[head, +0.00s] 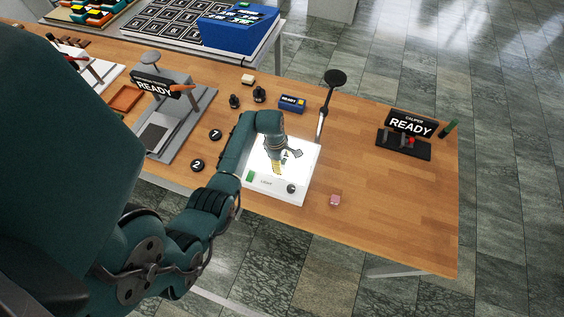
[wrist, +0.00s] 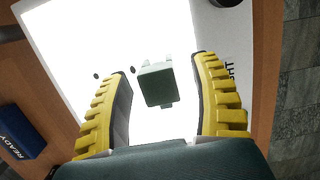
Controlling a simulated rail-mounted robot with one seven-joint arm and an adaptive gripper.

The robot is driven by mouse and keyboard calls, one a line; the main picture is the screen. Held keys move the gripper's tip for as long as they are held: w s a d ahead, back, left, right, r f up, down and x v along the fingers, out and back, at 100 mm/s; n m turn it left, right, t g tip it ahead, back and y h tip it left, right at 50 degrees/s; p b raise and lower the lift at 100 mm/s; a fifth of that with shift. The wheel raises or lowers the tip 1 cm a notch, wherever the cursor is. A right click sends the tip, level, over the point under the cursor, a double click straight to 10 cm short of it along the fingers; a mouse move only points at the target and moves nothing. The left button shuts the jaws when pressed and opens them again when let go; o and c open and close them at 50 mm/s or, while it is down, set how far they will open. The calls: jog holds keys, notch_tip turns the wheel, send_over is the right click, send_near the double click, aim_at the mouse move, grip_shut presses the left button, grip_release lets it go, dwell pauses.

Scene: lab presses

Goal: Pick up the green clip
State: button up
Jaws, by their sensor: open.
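A small boxy grey-green piece, which looks like the green clip (wrist: 157,86), shows in the wrist view against the bright light panel (wrist: 60,30). It appears between the two yellow ribbed fingers of my gripper (wrist: 166,75), with a gap on each side, and neither finger touches it. My gripper is open and points down over the panel. In the head view, my gripper (head: 277,168) is over the lit white panel (head: 305,172), and the clip is hard to make out beside the fingers. I cannot tell the exact height between fingertips and clip.
The panel has a green switch (head: 250,176) and a dark knob (head: 291,188) along its front. A pink cube (head: 335,200) lies to the right. A stand with a black disc (head: 335,78) rises behind the panel.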

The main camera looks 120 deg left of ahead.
jog(key=c, duration=1)
jog(key=shift+c, duration=0.2)
notch_tip(320, 180, up, 10)
jog(key=shift+f, duration=0.25)
jog(key=shift+s+f+b, duration=0.25)
jog(key=shift+f+b, duration=0.05)
jog(key=shift+f, duration=0.65)
jog(key=shift+s+f+b, duration=0.2)
jog(key=shift+f+b, duration=0.05)
jog(key=shift+f, duration=0.75)
jog(key=shift+s+f+b, duration=0.25)
jog(key=shift+f+b, duration=0.05)
jog(key=shift+f, duration=0.65)
